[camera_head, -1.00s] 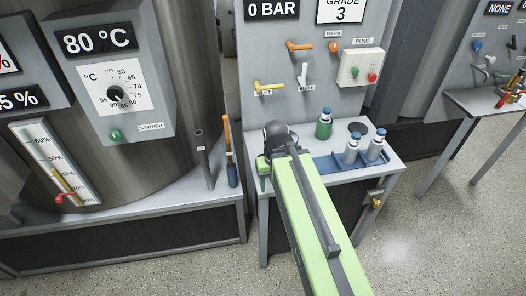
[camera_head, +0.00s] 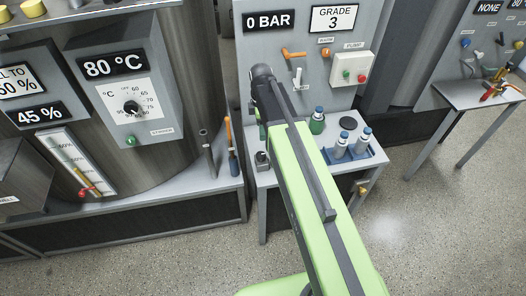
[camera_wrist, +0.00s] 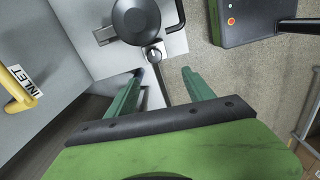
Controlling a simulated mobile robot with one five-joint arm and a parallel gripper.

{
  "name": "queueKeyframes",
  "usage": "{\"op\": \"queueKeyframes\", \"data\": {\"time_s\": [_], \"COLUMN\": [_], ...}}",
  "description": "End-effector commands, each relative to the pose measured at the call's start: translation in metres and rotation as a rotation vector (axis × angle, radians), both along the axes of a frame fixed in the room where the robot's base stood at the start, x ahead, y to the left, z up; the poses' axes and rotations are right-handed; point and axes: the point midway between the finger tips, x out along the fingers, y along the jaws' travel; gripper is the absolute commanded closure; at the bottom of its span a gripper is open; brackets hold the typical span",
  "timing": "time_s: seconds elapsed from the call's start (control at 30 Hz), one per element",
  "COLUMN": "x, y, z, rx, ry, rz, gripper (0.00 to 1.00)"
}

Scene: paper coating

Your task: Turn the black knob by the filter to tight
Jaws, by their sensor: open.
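In the wrist view a round black knob-like top (camera_wrist: 135,18) sits on a grey bench top. A small silver round part (camera_wrist: 155,55) with a dark lever is just below it in the picture. I cannot tell for sure which part is the knob. My gripper (camera_wrist: 163,80) is open, with its two green fingers apart and the dark lever showing between them; I cannot tell contact. In the head view a small dark fitting (camera_head: 262,160) stands at the bench's left edge, beside my arm. My arm hides most of the gripper there.
A blue tray (camera_head: 371,160) with bottles and a green bottle (camera_head: 317,121) stand right of my arm. An orange-handled tool (camera_head: 229,138) stands to the left. A yellow inlet handle (camera_wrist: 17,88) is at the wrist view's left. Open floor lies in front.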

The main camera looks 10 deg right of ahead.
Motion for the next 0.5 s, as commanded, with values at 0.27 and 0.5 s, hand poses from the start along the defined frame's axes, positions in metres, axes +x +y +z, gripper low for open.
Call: {"op": "queueKeyframes", "data": {"time_s": [0.27,0.5], "x": [0.018,0.018], "y": [-0.001,-0.001], "z": [0.0,-0.014], "rx": [-0.001,-0.001], "ry": [0.012,0.011], "rz": [0.273,0.271], "gripper": [0.39,0.39]}}
